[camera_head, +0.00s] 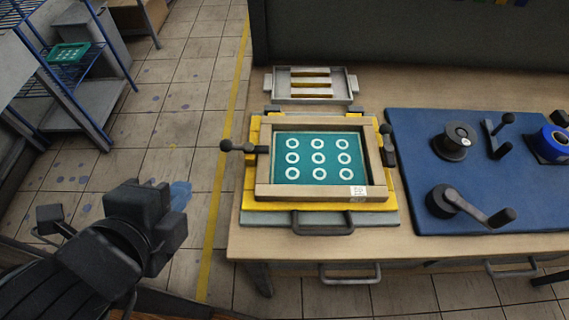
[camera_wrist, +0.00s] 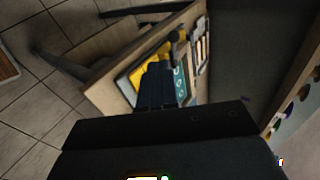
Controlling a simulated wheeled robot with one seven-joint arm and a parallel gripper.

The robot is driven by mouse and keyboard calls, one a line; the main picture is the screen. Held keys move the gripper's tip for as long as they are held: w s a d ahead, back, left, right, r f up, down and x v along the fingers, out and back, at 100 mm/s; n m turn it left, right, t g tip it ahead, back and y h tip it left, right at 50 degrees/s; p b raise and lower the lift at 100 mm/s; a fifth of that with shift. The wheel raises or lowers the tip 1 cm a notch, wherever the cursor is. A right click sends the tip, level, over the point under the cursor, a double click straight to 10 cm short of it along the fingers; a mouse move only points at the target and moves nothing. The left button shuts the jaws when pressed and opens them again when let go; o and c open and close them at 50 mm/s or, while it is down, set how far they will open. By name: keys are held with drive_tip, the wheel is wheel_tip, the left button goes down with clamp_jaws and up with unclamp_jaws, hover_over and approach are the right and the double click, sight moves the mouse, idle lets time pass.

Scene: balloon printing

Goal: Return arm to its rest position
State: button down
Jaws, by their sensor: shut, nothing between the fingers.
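My gripper (camera_head: 180,195) is at the lower left in the head view, over the tiled floor and left of the workbench. Its blue fingertips are together and hold nothing. In the wrist view the dark fingers (camera_wrist: 157,88) point toward the bench and hide part of the printing frame. My arm reaches in from the lower left corner, apart from the bench and everything on it.
The workbench (camera_head: 300,243) carries a wooden-framed teal screen (camera_head: 318,142) with white rings in a yellow holder, a grey tray (camera_head: 311,100), and a blue mat (camera_head: 480,190) with cranks and spools. A blue-framed shelf (camera_head: 75,70) stands at left. Floor between shelf and bench is clear.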

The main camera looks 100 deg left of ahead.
idle(0.4)
drive_tip(key=w+d+f+m+t+h, duration=0.1)
drive_tip(key=w+d+f+m+t, duration=0.15)
drive_tip(key=w+d+t, duration=0.4)
drive_tip(key=w+d+f+m+t+h, duration=0.1)
drive_tip(key=w+d+f+t+h, duration=0.2)
drive_tip(key=w+d, duration=0.7)
drive_tip(key=w+d+r+n+t+h, duration=0.1)
drive_tip(key=d+t+h, duration=0.2)
drive_tip(key=d, duration=0.8)
drive_tip(key=w+d+r+n+t+h+b, duration=0.1)
drive_tip(key=w+d+r+t+h, duration=0.1)
drive_tip(key=d, duration=1)
drive_tip(key=shift+d+t+h, duration=0.25)
drive_tip(key=shift+t+h, duration=0.4)
drive_tip(key=shift+h, duration=0.05)
drive_tip(key=shift+w+f+b, duration=0.1)
drive_tip(key=shift+f+b, duration=0.05)
drive_tip(key=shift+b, duration=0.2)
